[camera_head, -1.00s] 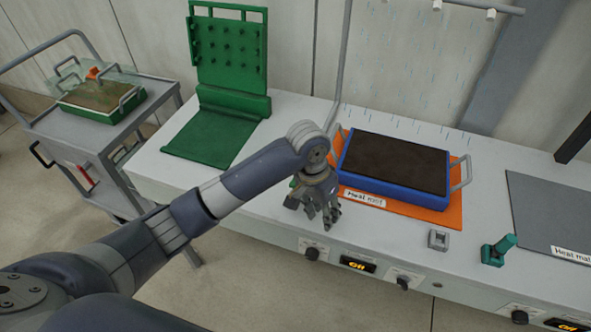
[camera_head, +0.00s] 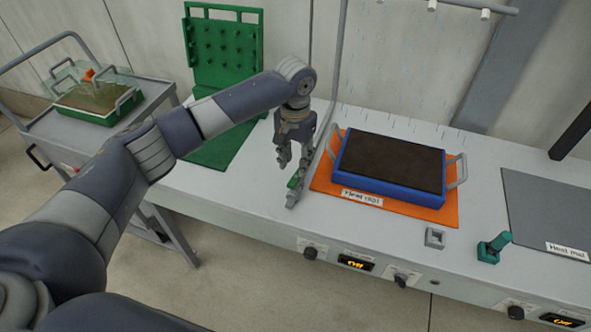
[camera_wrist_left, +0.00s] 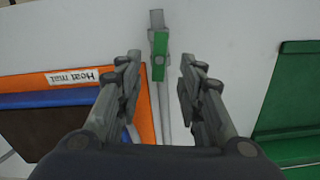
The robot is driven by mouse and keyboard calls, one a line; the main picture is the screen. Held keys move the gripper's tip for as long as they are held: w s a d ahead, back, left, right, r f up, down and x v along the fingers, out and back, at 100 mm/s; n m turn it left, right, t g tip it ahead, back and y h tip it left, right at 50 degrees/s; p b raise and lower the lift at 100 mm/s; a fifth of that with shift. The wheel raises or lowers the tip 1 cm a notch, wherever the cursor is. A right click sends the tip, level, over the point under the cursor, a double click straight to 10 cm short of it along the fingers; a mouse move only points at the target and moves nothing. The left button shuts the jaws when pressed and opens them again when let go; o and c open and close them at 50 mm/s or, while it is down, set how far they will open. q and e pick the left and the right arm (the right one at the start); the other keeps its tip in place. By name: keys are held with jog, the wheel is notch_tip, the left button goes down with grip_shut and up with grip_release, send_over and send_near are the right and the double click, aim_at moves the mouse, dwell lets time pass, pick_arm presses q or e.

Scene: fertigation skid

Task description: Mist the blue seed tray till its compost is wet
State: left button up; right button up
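The blue seed tray (camera_head: 385,190) lies on the orange heat mat (camera_head: 325,178); its compost (camera_head: 392,160) looks dark brown. Pale blue streaks of mist (camera_head: 410,65) show in the air below the nozzles (camera_head: 432,5). A grey pipe rises just left of the tray, and a small grey valve with a green handle (camera_head: 293,183) sits at its foot. My left gripper (camera_head: 293,162) points down above this valve. In the left wrist view the green handle (camera_wrist_left: 160,56) shows between its open fingers (camera_wrist_left: 160,66), apart from both. My right gripper is out of view.
A green pegged stand (camera_head: 225,55) is behind my left arm. A trolley (camera_head: 45,125) with a covered green tray (camera_head: 95,100) stands at left. A grey block (camera_head: 435,238), a teal-handled item (camera_head: 494,247) and a grey heat mat (camera_head: 545,205) are on the bench at right.

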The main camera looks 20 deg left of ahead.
aim_at(296, 177)
pick_arm(q)
notch_tip(296, 177, down, 5)
jog(key=shift+f, duration=0.1)
dwell(0.3)
grip_shut()
